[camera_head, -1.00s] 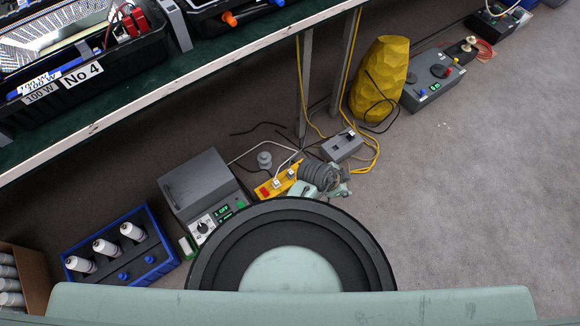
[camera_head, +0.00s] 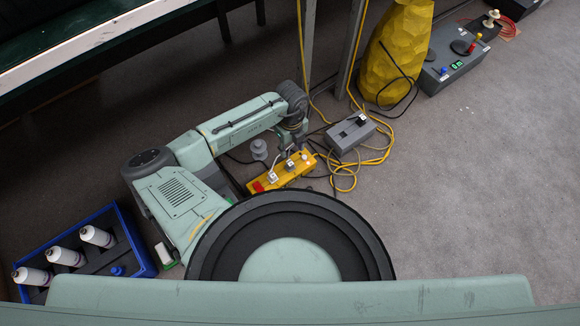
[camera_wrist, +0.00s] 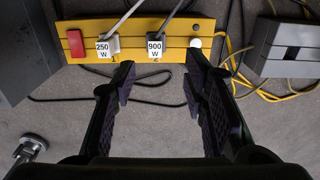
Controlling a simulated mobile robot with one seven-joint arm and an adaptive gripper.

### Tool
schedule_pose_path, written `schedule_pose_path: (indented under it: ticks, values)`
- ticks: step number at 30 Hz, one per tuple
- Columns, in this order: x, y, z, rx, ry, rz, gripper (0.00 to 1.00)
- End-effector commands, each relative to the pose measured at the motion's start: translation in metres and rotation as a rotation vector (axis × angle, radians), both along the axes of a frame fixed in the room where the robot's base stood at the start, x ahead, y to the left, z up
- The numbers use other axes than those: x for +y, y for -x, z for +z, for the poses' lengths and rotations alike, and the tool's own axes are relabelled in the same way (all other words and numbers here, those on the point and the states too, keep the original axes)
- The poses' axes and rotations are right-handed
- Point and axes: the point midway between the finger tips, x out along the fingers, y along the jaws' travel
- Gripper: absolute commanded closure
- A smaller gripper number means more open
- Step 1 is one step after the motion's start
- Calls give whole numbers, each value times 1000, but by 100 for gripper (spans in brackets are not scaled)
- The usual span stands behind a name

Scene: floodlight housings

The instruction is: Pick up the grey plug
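Two pale plugs sit in the yellow power strip (camera_head: 280,172), which also shows in the wrist view (camera_wrist: 72,26). One is labelled 250 W (camera_wrist: 106,47), the other 900 W (camera_wrist: 155,47). Both look whitish to light grey, each with a cord running up; I cannot tell which is the grey one. My gripper (camera_wrist: 157,85) is open and empty, its fingertips on either side of the line to the 900 W plug and short of it. In the head view the arm's wrist hides part of the gripper above the strip. A grey knobbed object (camera_head: 259,149) stands behind the strip.
A grey switch box (camera_head: 349,133) with yellow cable stands right of the strip. A faceted yellow object (camera_head: 398,48) and a grey control box (camera_head: 452,66) are farther right. A table leg (camera_head: 307,45) rises behind. A blue crate (camera_head: 133,240) holds white bottles. Right floor is clear.

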Motion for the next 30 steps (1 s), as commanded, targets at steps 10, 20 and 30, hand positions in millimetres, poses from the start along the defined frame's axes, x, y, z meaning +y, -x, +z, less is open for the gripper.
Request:
schedule_pose_path:
  ticks: [10,20,30]
  values:
    - [0,2,-49,1,0,3,60]
    - [3,8,-90,3,1,4,60]
    - [3,7,-101,1,0,3,60]
